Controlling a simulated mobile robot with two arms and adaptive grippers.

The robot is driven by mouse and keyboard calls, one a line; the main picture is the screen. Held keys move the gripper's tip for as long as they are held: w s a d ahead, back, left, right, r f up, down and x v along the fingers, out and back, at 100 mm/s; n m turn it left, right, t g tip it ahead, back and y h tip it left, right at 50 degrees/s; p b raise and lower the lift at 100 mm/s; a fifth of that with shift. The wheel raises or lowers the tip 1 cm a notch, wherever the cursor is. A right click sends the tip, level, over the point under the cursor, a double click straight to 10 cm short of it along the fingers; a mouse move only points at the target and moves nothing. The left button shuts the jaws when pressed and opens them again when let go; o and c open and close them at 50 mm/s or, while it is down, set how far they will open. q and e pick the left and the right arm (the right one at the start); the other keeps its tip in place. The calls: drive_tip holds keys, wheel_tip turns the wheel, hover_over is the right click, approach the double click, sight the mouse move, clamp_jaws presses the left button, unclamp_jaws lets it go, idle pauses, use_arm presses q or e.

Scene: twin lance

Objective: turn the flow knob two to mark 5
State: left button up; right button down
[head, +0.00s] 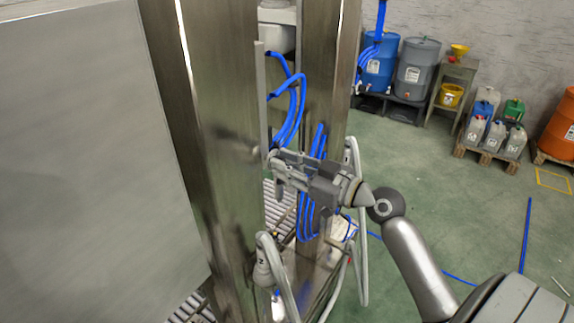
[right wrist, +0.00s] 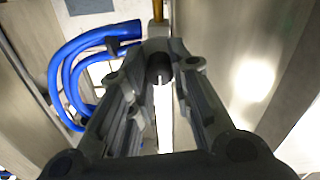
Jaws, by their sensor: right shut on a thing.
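My right gripper (head: 276,168) is beside the tall steel post, with its fingertips at the post's edge. In the right wrist view its fingers (right wrist: 158,72) close around a small dark round knob (right wrist: 159,76) with a pale line on its face. I take this knob for flow knob two, but no label is readable. The fingers hide its sides, and no scale or mark 5 can be read. In the head view the knob is hidden by the gripper. My left gripper is not in view.
The steel post (head: 222,130) stands close left of my right gripper. Blue hoses (head: 290,105) hang behind it, and they also show in the right wrist view (right wrist: 70,65). Drums (head: 416,68) and canisters (head: 490,130) are far back.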

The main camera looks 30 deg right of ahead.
drive_tip(key=shift+m, duration=0.3)
drive_tip(key=shift+m+p, duration=3.3)
drive_tip(key=shift+m, duration=6.1)
drive_tip(key=c, duration=1.3)
unclamp_jaws()
drive_tip(key=shift+d, duration=0.1)
